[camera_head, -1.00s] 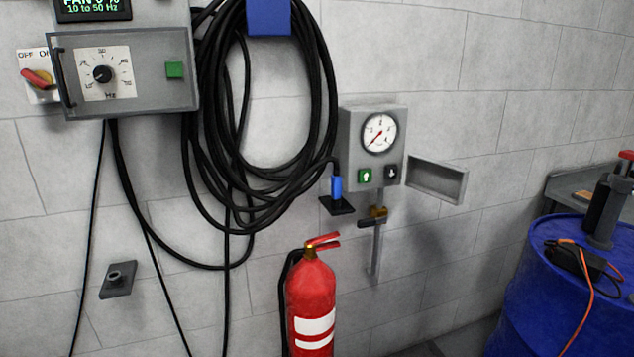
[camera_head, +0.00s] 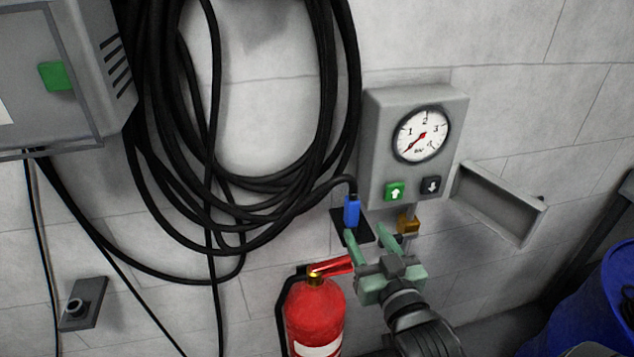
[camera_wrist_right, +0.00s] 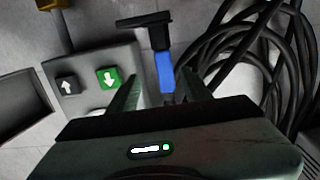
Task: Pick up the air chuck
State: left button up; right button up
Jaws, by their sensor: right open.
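The air chuck (camera_head: 351,211) is a blue cylinder at the end of a black hose, standing upright at a small black holder (camera_head: 362,228) on the wall, left of the gauge box. In the right wrist view the air chuck (camera_wrist_right: 166,72) appears in the gap between my fingers, with the holder (camera_wrist_right: 146,20) above it in the picture. My right gripper (camera_head: 366,236) is open and empty, with its fingertips close to the chuck and just below it in the head view. I cannot tell how far in depth they are. My left gripper is not in view.
A grey gauge box (camera_head: 378,140) with green and black arrow buttons hangs right of the chuck. A red fire extinguisher (camera_head: 313,315) stands below. The coiled black hose (camera_head: 150,150) hangs left. An open grey wall tray (camera_head: 500,205) and blue drum (camera_head: 600,310) are right.

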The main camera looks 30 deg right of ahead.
aim_at(355, 207)
jog(key=r, duration=0.3)
jog(key=shift+w+d+t, duration=0.1)
jog(key=shift+w+t, duration=0.2)
jog(key=shift+w, duration=0.1)
jog(key=shift+w+r+b, duration=0.15)
jog(key=shift+w+b, duration=0.15)
jog(key=shift+w, duration=0.45)
jog(key=x, duration=0.1)
jog(key=p+x, duration=0.1)
jog(key=x, duration=0.2)
jog(key=shift+w+f+p, duration=0.25)
jog(key=shift+w+p, duration=0.05)
jog(key=shift+p, duration=0.1)
jog(key=shift+w+f, duration=0.1)
jog(key=shift+w, duration=0.35)
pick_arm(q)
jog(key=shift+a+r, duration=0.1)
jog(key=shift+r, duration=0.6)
pick_arm(e)
jog(key=shift+s, duration=0.1)
grip_shut()
